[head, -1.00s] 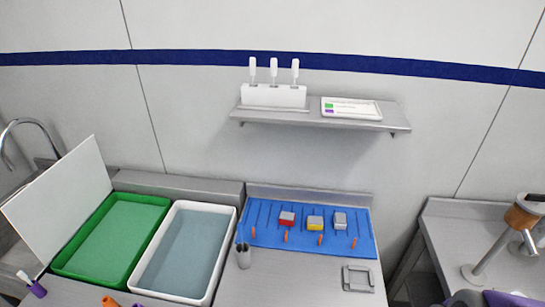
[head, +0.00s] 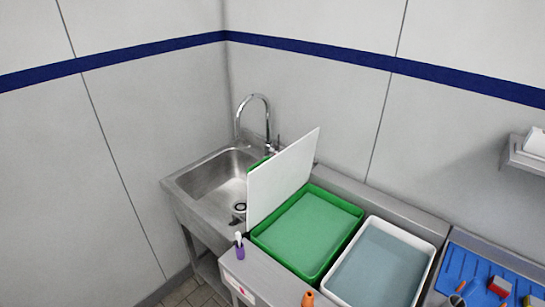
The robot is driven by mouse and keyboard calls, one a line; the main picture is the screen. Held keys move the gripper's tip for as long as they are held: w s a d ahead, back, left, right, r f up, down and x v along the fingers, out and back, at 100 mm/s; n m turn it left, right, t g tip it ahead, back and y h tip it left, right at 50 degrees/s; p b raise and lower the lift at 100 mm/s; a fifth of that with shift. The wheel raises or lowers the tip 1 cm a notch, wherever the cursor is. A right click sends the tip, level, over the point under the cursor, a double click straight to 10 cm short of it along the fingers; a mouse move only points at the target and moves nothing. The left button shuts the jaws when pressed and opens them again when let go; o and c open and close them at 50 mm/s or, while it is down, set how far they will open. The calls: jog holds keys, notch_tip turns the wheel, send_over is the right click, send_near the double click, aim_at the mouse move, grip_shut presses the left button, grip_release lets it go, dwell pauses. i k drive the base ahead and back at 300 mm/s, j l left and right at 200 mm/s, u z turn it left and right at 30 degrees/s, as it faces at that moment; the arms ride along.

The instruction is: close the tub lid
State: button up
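A green tub (head: 258,238) stands open on the counter in the head view, with a pale green surface inside it. A flat white lid (head: 283,178) stands up along the tub's left edge, raised and leaning slightly. It hides part of the sink behind it. A white tub (head: 430,262) with blue-grey contents sits to the right of the green tub, with no lid seen over it. My gripper is not in view.
A steel sink (head: 186,184) with a curved faucet (head: 252,98) is left of the lid. A purple cup (head: 240,254) stands at the counter's front left. An orange object (head: 308,299) is at the front edge. A blue mat (head: 480,268) lies at right.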

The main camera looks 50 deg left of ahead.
aim_at(271, 184)
jog(key=k+j, duration=0.15)
jog(key=j, duration=0.35)
jog(key=k+j+u, duration=0.1)
jog(key=j, duration=0.4)
jog(key=k+j, duration=0.1)
jog(key=j, duration=0.4)
jog(key=k+j, duration=0.1)
jog(key=j, duration=0.45)
jog(key=k+j+u, duration=0.1)
jog(key=j, duration=0.4)
